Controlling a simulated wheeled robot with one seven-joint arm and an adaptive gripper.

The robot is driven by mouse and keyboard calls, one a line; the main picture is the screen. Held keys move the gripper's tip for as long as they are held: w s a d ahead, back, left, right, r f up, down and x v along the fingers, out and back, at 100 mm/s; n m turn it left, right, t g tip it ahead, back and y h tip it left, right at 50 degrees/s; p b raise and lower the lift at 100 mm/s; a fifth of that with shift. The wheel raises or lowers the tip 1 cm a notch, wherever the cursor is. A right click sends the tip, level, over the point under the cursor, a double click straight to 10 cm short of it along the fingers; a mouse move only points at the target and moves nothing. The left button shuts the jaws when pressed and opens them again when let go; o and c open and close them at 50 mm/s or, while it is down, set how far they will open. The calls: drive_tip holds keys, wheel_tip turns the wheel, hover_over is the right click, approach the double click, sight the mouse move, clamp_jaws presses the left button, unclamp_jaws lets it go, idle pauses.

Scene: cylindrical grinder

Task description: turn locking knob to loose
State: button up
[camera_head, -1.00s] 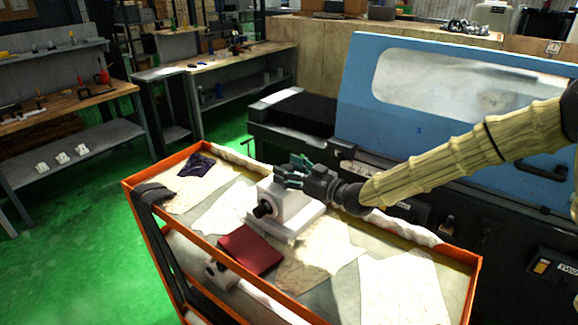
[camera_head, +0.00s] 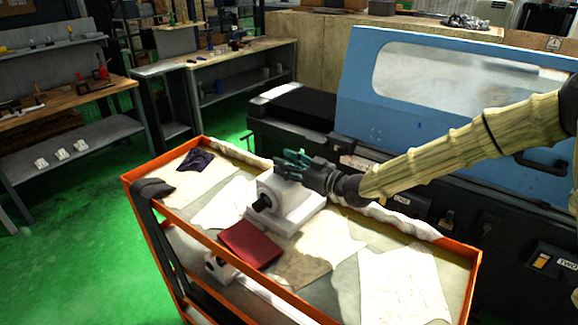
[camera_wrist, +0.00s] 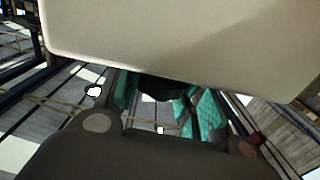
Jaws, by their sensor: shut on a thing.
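A white block-shaped unit (camera_head: 289,210) with a black round end piece (camera_head: 262,203) on its front stands on the orange cart. My gripper (camera_head: 285,166) is at the unit's upper back edge, with its teal fingers pointing left. In the wrist view the unit's pale body (camera_wrist: 180,35) fills the top of the picture. Below its edge my gripper's teal fingers (camera_wrist: 158,103) are shut on a dark part (camera_wrist: 159,87), which looks like the locking knob. Most of this knob is hidden by the unit's body and the fingers, so its turned position cannot be told.
The orange cart (camera_head: 135,184) also holds a dark red book-like object (camera_head: 250,244), pale cloths (camera_head: 402,285) and a dark cloth (camera_head: 196,160). The blue grinding machine (camera_head: 357,90) stands close behind the cart. Green floor (camera_head: 75,235) is open at the left.

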drive_tip(key=shift+n+g+y+b, duration=0.8)
drive_tip(key=shift+n+g, duration=0.2)
drive_tip(key=shift+g, duration=0.4)
drive_tip(key=shift+n+g+y, duration=0.6)
drive_tip(key=shift+n+g, duration=0.6)
drive_tip(key=shift+g, duration=0.6)
drive_tip(key=o, duration=1)
drive_tip(key=shift+o, duration=0.2)
drive_tip(key=v, duration=1.2)
